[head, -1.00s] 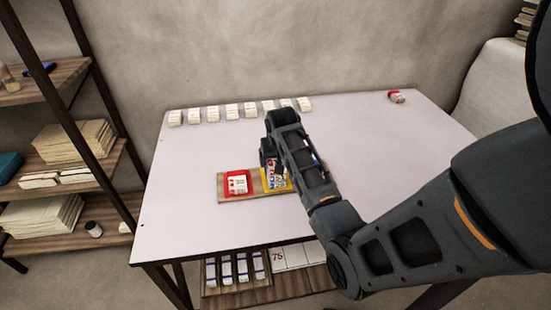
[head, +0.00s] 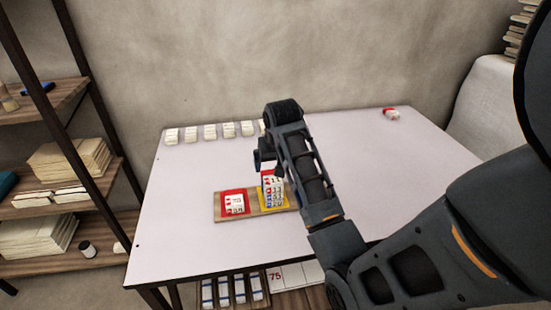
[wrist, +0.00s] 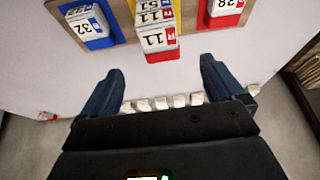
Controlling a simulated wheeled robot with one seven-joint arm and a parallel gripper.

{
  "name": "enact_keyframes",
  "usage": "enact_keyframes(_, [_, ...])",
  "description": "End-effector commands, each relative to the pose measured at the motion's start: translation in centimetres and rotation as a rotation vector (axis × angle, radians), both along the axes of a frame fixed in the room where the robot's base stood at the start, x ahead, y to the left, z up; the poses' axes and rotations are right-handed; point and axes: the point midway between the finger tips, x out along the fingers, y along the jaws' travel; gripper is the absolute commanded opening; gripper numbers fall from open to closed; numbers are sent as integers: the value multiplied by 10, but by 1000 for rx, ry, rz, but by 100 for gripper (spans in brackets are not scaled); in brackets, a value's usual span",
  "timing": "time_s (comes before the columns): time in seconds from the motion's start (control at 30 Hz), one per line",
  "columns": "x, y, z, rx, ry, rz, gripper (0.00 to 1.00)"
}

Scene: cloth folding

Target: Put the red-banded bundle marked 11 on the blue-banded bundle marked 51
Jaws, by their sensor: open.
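The red-banded bundle marked 11 (wrist: 158,39) sits on top of the blue-banded bundle marked 51 (wrist: 155,3) in the wrist view. In the head view the stack (head: 271,186) stands on the yellow pad (head: 274,209), partly hidden by my arm. My gripper (wrist: 158,80) is open and empty, its two fingers apart from the stack. In the head view its fingers (head: 264,160) are behind and above the stack, mostly hidden by my wrist.
Several white bundles (head: 210,131) line the back edge. A red-and-white bundle (head: 391,113) lies back right.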

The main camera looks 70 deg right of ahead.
Motion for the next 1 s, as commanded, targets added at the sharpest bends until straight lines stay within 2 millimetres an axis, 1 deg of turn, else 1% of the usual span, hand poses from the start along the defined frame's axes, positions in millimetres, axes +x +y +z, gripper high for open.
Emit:
enact_keyframes(0.03, [-1,2,7,-1,-2,0,95])
enact_keyframes(0.1, [-3,5,15,-2,-1,0,95])
enact_keyframes(0.2, [-4,8,23,-1,-1,0,95])
enact_keyframes(0.3, [-6,9,26,1,1,0,95])
enact_keyframes(0.47, [-5,13,23,-2,-1,8,95])
enact_keyframes(0.57, [-2,29,10,-21,-14,43,95])
enact_keyframes(0.67, [2,59,-13,-59,-41,108,95])
enact_keyframes(0.7, [3,75,-22,-78,-57,141,95])
enact_keyframes(0.77, [2,99,-35,-109,-84,192,95])
enact_keyframes(0.8, [1,116,-42,-129,-104,227,95])
enact_keyframes(0.87, [-2,140,-51,-159,-135,277,95])
enact_keyframes(0.9, [-5,156,-56,-177,-157,310,95])
enact_keyframes(0.97, [-11,179,-60,-205,-190,360,95])
enact_keyframes(1.0, [-17,195,-63,-222,-212,392,95])
